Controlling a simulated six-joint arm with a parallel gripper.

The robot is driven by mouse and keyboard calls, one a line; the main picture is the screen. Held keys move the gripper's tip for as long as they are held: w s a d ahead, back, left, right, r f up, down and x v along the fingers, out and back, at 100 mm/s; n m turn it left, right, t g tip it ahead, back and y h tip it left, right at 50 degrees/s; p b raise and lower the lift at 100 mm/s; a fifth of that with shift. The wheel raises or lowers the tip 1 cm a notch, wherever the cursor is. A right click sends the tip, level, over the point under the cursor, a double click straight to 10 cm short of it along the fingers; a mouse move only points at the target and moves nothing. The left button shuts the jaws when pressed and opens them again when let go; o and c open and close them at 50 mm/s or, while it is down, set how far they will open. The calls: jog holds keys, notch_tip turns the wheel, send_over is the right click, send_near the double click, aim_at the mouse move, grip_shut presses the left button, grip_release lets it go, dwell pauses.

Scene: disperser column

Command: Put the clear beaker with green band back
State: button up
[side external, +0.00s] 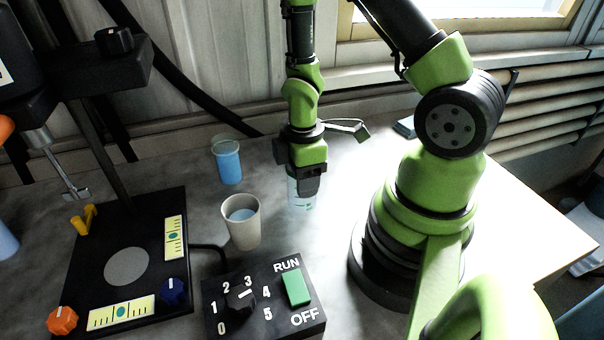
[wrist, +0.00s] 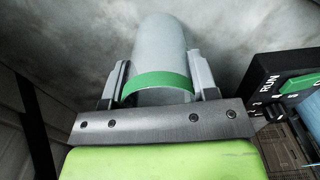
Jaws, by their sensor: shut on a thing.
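The clear beaker with the green band (side external: 301,197) is in my gripper (side external: 304,186), at the centre of the side view. My gripper points down and its fingers close around the beaker's sides. In the wrist view the beaker (wrist: 160,50) sits between the two fingers of my gripper (wrist: 159,80), with its green band (wrist: 157,83) near the palm. The beaker looks empty. In the side view the gripper hides its upper part, and I cannot tell whether its base touches the table.
Left of my gripper stand a blue-filled beaker (side external: 228,165) and a pale cup (side external: 242,226) with blue liquid. The control box (side external: 264,301) is in front. The disperser's black base plate (side external: 95,255) and shaft (side external: 60,165) are at left. The table (side external: 330,235) is bare just right of the pale cup.

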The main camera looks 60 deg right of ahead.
jog(key=o, duration=1)
jog(key=shift+f, duration=0.1)
notch_tip(320, 180, up, 12)
jog(key=s+a+r+m+t+y, duration=0.1)
jog(key=s+a+r+m+t, duration=0.2)
jog(key=r+m, duration=0.3)
jog(key=s+a+r+m+t, duration=0.3)
jog(key=a+r+m+t, duration=0.1)
jog(key=r+m, duration=0.3)
jog(key=shift+a+r+y, duration=0.35)
jog(key=shift+r+y, duration=0.05)
jog(key=shift+r, duration=0.35)
jog(key=shift+s, duration=0.1)
